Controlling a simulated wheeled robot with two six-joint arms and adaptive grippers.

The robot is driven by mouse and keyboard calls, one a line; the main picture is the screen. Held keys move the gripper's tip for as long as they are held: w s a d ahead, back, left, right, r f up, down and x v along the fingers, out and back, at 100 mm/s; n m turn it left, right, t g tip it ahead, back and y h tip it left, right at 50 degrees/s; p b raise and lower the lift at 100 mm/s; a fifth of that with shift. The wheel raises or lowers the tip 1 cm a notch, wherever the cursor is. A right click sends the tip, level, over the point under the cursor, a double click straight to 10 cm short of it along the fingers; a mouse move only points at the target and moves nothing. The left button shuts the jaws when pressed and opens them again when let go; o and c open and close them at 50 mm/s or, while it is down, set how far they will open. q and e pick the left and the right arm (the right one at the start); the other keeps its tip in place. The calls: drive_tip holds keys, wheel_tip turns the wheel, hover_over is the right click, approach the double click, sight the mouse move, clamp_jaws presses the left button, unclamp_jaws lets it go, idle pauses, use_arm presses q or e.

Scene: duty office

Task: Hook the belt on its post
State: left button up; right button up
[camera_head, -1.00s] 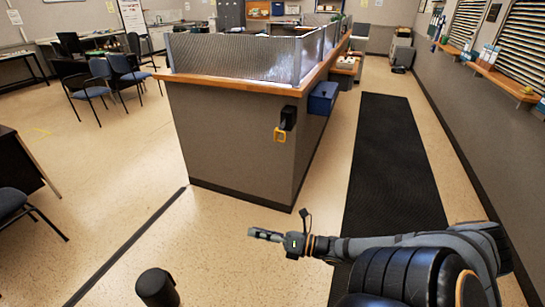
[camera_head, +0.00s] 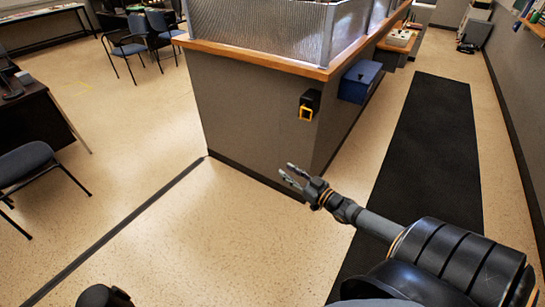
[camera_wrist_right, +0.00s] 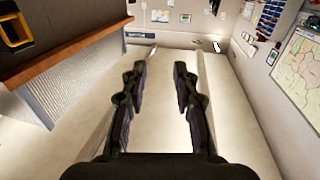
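The belt's black housing (camera_head: 311,99) with a yellow square loop (camera_head: 305,114) is on the end face of the grey counter, near its corner. The yellow loop (camera_wrist_right: 15,30) also shows at the upper left of the right wrist view. My right gripper (camera_head: 288,173) is open and empty, in front of the counter's corner, below the loop and apart from it. Its two fingers (camera_wrist_right: 160,75) stand apart in the wrist view. A dark round-topped thing (camera_head: 103,297), which looks like the post, is cut off at the bottom left. My left gripper is not in view.
The counter (camera_head: 250,105) has a wooden ledge and a glass screen. A blue box (camera_head: 360,82) hangs on its right side. A black mat (camera_head: 425,150) runs along the right aisle. A chair (camera_head: 28,170) and dark desk (camera_head: 30,115) stand at left. The floor between is clear.

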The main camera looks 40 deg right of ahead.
drive_tip(key=w+a+b, duration=0.1)
drive_tip(key=w+b, duration=0.3)
drive_tip(key=w, duration=0.6)
drive_tip(key=shift+a+f, duration=0.15)
drive_tip(key=shift+a, duration=0.2)
drive_tip(key=shift+s, duration=0.1)
clamp_jaws()
unclamp_jaws()
